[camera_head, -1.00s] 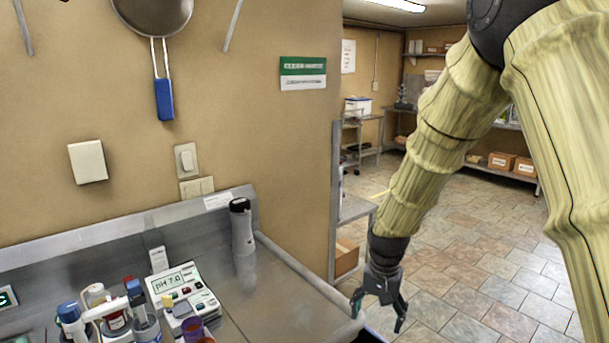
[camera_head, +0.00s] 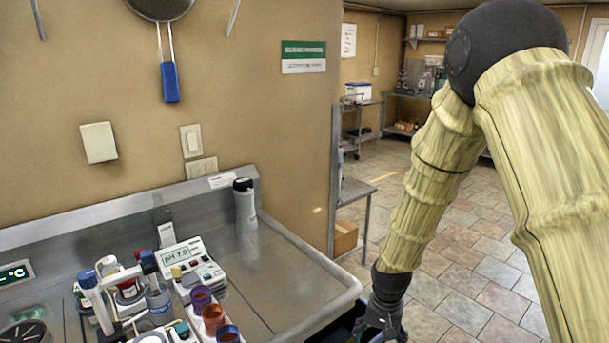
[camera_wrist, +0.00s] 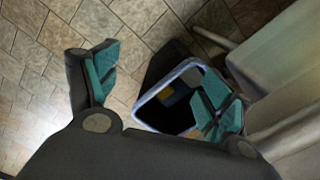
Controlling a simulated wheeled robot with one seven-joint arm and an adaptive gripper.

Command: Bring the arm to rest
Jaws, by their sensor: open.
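My gripper (camera_head: 378,326) hangs low to the right of the steel counter's front right corner in the head view, at the bottom edge of the picture, with its fingertips cut off or hard to see. In the wrist view my gripper (camera_wrist: 160,95) is open, with its two teal-padded fingers spread wide and nothing between them. Below it in the wrist view, a dark bin with a pale blue rim (camera_wrist: 148,98) stands on the tiled floor. The right finger overlaps the bin's opening, and some small yellow and blue items show inside.
The steel counter (camera_head: 285,275) holds a pH meter (camera_head: 190,265), a grey cylinder (camera_head: 245,205), several bottles and coloured cups (camera_head: 212,317). Its right part is bare. A shelf with a cardboard box (camera_head: 345,236) stands beyond the wall corner. The tiled floor (camera_head: 470,270) at right is open.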

